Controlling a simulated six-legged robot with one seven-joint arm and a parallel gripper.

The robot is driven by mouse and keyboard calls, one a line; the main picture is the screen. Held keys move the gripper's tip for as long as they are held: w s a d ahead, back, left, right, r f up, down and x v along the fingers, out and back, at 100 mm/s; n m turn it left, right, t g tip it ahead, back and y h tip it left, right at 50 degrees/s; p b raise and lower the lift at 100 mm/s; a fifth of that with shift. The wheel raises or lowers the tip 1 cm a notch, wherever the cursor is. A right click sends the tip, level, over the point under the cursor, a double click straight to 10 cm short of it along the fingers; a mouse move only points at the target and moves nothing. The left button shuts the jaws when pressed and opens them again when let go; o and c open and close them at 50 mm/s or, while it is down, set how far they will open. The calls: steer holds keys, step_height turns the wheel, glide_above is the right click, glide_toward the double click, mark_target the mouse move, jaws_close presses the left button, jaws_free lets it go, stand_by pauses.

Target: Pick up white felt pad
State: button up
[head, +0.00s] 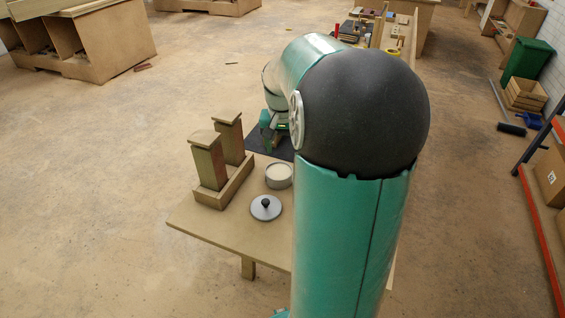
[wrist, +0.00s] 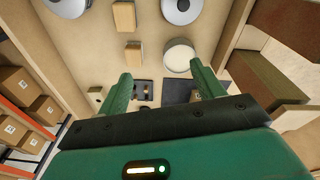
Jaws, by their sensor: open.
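A round grey tub (head: 279,176) stands on the wooden table, with a pale, off-white round surface inside its rim. The same pale disc shows in the wrist view (wrist: 180,54), just beyond my right fingertip in the picture. I cannot tell whether this pale surface is the white felt pad; no other clear white pad shows. My gripper (wrist: 160,76) is open, its two green fingers spread wide with nothing between them. In the head view my gripper is partly seen beyond the tub, near the dark mat, and my arm hides much of the table.
A grey disc with a dark knob (head: 266,207) lies on the table (head: 220,231) near the tub. Two upright wooden blocks (head: 209,160) stand in a wooden holder to its left. A dark mat (head: 258,141) lies beyond. Small wooden blocks (wrist: 134,52) show in the wrist view.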

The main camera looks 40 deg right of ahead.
steer(key=s+d+f+m+y, duration=0.1)
steer(key=d+f+m, duration=0.15)
steer(key=d, duration=0.35)
steer(key=s+d+f+m, duration=0.1)
steer(key=s+d+f, duration=0.1)
steer(key=d+f, duration=0.25)
steer(key=f, duration=0.7)
steer(key=shift+s+d, duration=0.2)
steer(key=shift+d, duration=0.15)
steer(key=shift+w+f, duration=0.1)
steer(key=shift+f, duration=0.25)
steer(key=shift+a+f, duration=0.15)
steer(key=shift+f, duration=2.45)
steer(key=c, duration=1.1)
steer(key=shift+r, duration=0.1)
